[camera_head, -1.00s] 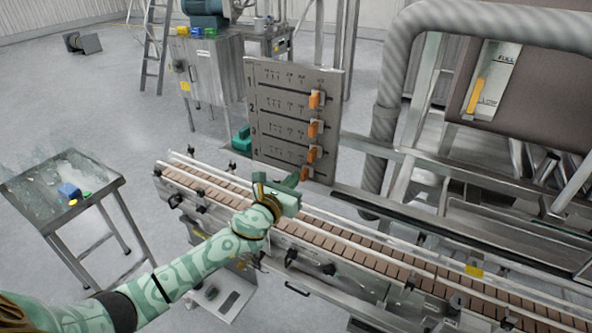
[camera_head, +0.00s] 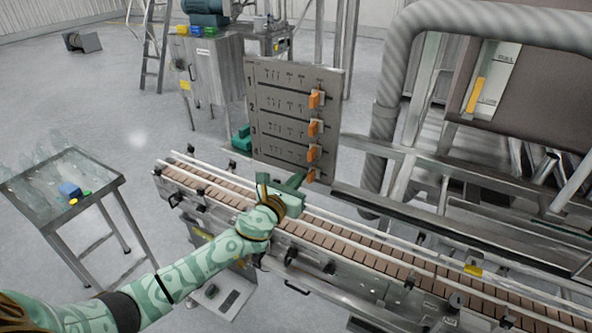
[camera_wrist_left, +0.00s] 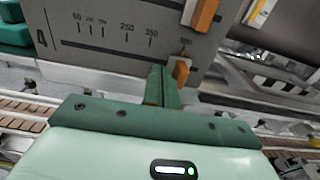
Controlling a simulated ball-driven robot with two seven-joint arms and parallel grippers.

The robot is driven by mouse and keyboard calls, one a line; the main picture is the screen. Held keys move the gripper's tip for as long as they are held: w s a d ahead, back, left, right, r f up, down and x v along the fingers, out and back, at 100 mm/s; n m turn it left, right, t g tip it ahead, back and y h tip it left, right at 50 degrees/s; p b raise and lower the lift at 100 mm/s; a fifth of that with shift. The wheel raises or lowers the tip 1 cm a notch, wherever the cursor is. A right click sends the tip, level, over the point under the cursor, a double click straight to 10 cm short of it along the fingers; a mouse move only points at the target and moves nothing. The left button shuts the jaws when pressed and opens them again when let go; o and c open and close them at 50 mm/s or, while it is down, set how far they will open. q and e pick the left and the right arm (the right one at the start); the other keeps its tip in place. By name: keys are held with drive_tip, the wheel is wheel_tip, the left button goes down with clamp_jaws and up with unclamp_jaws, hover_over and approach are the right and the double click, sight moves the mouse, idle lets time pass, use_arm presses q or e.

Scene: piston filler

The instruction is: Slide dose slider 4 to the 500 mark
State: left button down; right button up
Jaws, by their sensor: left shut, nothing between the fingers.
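The grey dose panel (camera_head: 270,110) carries four slotted rows with orange knobs. Dose slider 4's orange knob (camera_head: 311,176) is at the right part of the lowest slot, and it also shows in the left wrist view (camera_wrist_left: 181,71). There it sits right of the 350 label, below a small mark I cannot read clearly. My left gripper (camera_head: 299,179) is shut and empty, its green fingertips (camera_wrist_left: 162,84) just left of the knob. They touch it or nearly so; I cannot tell which. My right gripper is out of view.
Slider 3's knob (camera_wrist_left: 203,14) is close above. A conveyor (camera_head: 340,240) with rails runs below the panel, under my left arm. A side table (camera_head: 100,180) with small coloured items stands at the left. A thick pipe (camera_head: 385,130) rises to the panel's right.

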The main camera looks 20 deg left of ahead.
use_arm(q)
drive_tip(key=shift+a, duration=0.45)
drive_tip(key=s+p, duration=0.1)
drive_tip(key=s, duration=0.7)
drive_tip(key=shift+a, duration=0.3)
